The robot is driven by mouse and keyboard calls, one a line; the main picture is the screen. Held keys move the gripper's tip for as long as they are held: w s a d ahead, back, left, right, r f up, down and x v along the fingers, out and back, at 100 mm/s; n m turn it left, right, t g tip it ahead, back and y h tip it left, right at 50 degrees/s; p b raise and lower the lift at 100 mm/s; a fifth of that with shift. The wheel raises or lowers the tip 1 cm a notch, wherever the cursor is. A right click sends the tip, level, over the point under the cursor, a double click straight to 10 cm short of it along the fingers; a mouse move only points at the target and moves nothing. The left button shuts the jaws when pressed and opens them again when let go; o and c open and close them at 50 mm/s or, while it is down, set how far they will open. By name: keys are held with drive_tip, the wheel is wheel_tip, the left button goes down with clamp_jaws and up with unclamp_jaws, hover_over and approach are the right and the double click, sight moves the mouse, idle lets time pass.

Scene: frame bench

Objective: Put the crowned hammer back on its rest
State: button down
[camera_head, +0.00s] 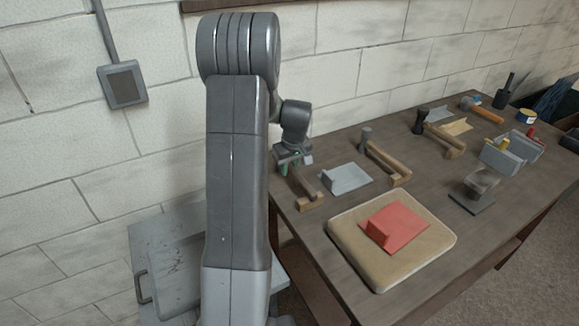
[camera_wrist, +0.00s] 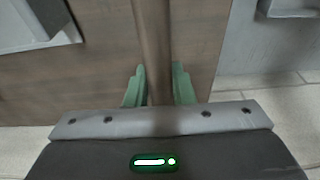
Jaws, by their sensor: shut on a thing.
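My gripper (camera_head: 291,165) is at the left end of the bench, low over the top. In the wrist view its two green fingers (camera_wrist: 158,82) are shut on a brown wooden handle (camera_wrist: 152,40), one finger on each side. In the head view this handle (camera_head: 304,182) runs from the gripper towards a small wooden block (camera_head: 311,200). The hammer's head is not clear in either view, so I cannot tell if it is the crowned one. To the right, a hammer with a grey head (camera_head: 366,134) is at a wooden rest (camera_head: 400,179).
A grey plate with a raised block (camera_head: 346,178) lies close right of my gripper. A red block piece (camera_head: 395,226) sits on a tan pad (camera_head: 440,245) at the front. Another dark-headed hammer (camera_head: 419,121) and grey bins (camera_head: 500,158) stand farther right. A brick wall is behind.

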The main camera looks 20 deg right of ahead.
sight(293, 169)
drive_tip(key=shift+f, duration=0.15)
drive_tip(key=c, duration=1.3)
unclamp_jaws()
drive_tip(key=shift+o, duration=0.2)
drive_tip(key=b+v, duration=0.1)
drive_tip(key=v, duration=1.1)
